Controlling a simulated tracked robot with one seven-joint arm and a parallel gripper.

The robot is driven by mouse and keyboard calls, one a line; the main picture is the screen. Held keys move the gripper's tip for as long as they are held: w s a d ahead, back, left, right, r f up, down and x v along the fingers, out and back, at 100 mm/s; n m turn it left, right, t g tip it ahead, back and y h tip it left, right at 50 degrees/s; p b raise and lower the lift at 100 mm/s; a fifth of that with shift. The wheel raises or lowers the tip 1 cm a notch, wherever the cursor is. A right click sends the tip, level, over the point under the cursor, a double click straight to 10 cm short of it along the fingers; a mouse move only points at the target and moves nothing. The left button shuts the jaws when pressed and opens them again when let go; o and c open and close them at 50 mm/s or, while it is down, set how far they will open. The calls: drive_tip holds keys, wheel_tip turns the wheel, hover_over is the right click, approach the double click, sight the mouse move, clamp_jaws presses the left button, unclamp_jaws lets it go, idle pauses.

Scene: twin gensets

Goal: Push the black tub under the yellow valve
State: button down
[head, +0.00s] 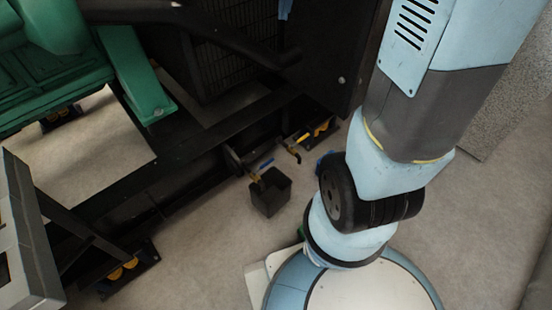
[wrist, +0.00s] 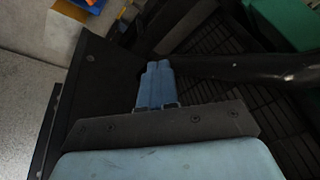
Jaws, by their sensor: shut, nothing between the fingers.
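The black tub (head: 271,194) is a small open box on the floor in the head view, beside the dark frame. It stands below and close to a brass valve with a blue handle (head: 266,163). The valve with a yellow handle (head: 303,138) is farther back and to the right, with its brass spout (head: 294,152) over bare floor, apart from the tub. My gripper (wrist: 158,82) shows in the wrist view, its blue fingers shut and empty, in front of dark machine panels. The tub cannot be made out in the wrist view.
The black genset frame (head: 180,170) runs along the floor, with yellow-and-black mounts (head: 322,127) at its feet. A black pipe (wrist: 235,67) and a grille (wrist: 205,30) lie close to my gripper. Open floor (head: 190,245) lies in front of the tub. A grey block (head: 515,105) stands at right.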

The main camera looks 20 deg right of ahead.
drive_tip(key=w+d+f+m+g, duration=0.1)
drive_tip(key=w+d+f, duration=0.1)
drive_tip(key=w+f, duration=0.6)
drive_tip(key=w+d+f+m, duration=0.2)
drive_tip(key=w+f, duration=0.1)
drive_tip(key=f, duration=0.9)
drive_tip(key=w+d+f+m+g, duration=0.1)
drive_tip(key=w+d+f, duration=0.1)
drive_tip(key=w+f, duration=0.6)
drive_tip(key=s+d+f+m+y, duration=0.1)
drive_tip(key=d+f, duration=0.1)
drive_tip(key=f, duration=1)
drive_tip(key=s+d+f+m, duration=0.1)
drive_tip(key=f+m, duration=0.1)
drive_tip(key=f, duration=0.9)
drive_tip(key=s+d+f+m+g, duration=0.1)
drive_tip(key=s+f, duration=0.3)
drive_tip(key=f, duration=0.7)
drive_tip(key=s+f+m+g, duration=0.1)
drive_tip(key=s+f, duration=0.3)
drive_tip(key=f, duration=0.7)
drive_tip(key=m, duration=0.2)
approach(278, 196)
drive_tip(key=shift+g, duration=0.3)
drive_tip(key=f, duration=0.2)
drive_tip(key=a+f, duration=0.1)
drive_tip(key=f, duration=0.2)
drive_tip(key=shift+a+f, duration=0.2)
drive_tip(key=shift+s+f, duration=0.1)
drive_tip(key=shift+f, duration=0.65)
